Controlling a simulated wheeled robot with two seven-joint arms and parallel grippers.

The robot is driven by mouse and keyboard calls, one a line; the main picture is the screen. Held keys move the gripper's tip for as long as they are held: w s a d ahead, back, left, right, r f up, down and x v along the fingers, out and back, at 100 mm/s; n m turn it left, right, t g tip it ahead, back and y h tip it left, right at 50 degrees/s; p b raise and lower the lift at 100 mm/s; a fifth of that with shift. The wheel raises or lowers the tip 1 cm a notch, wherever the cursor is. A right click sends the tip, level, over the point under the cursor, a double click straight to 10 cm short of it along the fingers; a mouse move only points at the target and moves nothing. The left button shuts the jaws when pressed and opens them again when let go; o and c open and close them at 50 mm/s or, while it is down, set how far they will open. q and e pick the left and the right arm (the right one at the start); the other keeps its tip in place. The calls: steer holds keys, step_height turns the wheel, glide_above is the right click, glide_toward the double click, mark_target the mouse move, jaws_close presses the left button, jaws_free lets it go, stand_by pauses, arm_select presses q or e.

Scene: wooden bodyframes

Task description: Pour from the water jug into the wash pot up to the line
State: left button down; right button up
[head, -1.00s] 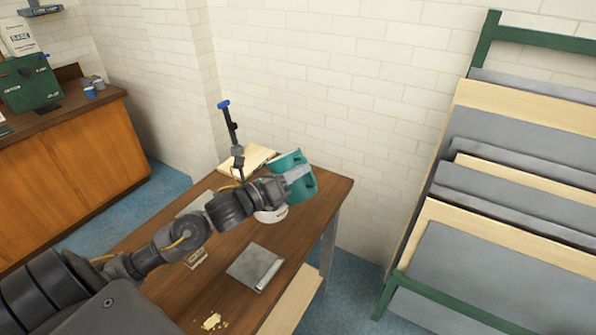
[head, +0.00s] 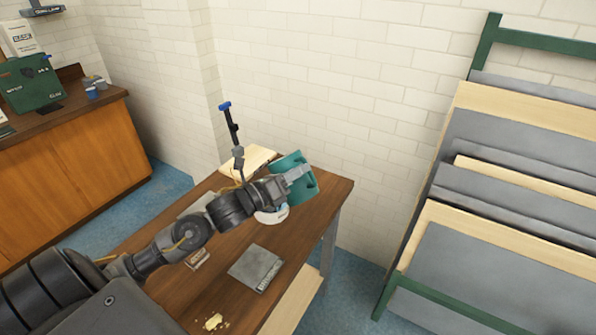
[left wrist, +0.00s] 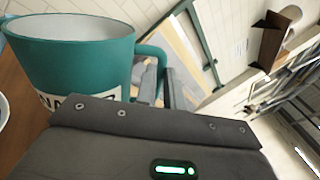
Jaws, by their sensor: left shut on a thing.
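The teal water jug (head: 298,188) is held up over the far right part of the wooden table. My left gripper (head: 296,175) is shut on its handle. In the left wrist view the jug (left wrist: 85,65) shows a pale inside and a partly hidden white label; no water can be made out. The white wash pot (head: 272,216) stands on the table below the jug, partly hidden by my left arm. Its line and water level cannot be seen. My right gripper is not in view.
On the table (head: 225,290) are a grey square plate (head: 256,268), yellowish crumbs (head: 213,322) and a pale board (head: 250,160). A dark stand with a blue top (head: 232,130) rises behind my arm. A sheet rack (head: 480,200) stands at the right.

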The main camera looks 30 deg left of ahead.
arm_select(q)
steer(key=shift+w+a+r+n+p, duration=0.1)
steer(key=shift+a+r+n+p, duration=0.3)
steer(key=shift+r+n+p, duration=0.5)
stand_by(0.8)
steer(key=shift+w+a+r+n+t+y+p, duration=0.15)
steer(key=shift+a+r+n+t+p, duration=0.1)
steer(key=shift+a+r+n+p, duration=0.5)
steer(key=shift+w+a+r+n+t+y+p, duration=0.2)
steer(key=shift+a+n+p, duration=0.25)
steer(key=shift+n, duration=0.6)
stand_by(1.2)
steer(key=shift+f, duration=0.1)
steer(key=m, duration=0.2)
steer(key=r+m+b, duration=0.1)
steer(key=shift+s+r+m+g+b, duration=0.1)
steer(key=shift+r+m+g+b, duration=0.05)
steer(key=shift+m+g+b, duration=0.2)
steer(key=shift+r+m+h, duration=0.3)
steer(key=shift+m+h, duration=0.15)
steer(key=shift+m, duration=0.1)
steer(key=shift+r+m+g+b, duration=0.3)
steer(key=shift+r+m+b, duration=0.5)
steer(key=shift+m, duration=0.75)
steer(key=shift+r+m+g+b, duration=0.3)
steer(key=shift+r+m+b, duration=0.5)
steer(key=shift+m, duration=0.7)
steer(key=shift+r+m+g+b, duration=0.3)
steer(key=shift+r+m+b, duration=0.25)
steer(key=shift+r+m, duration=0.7)
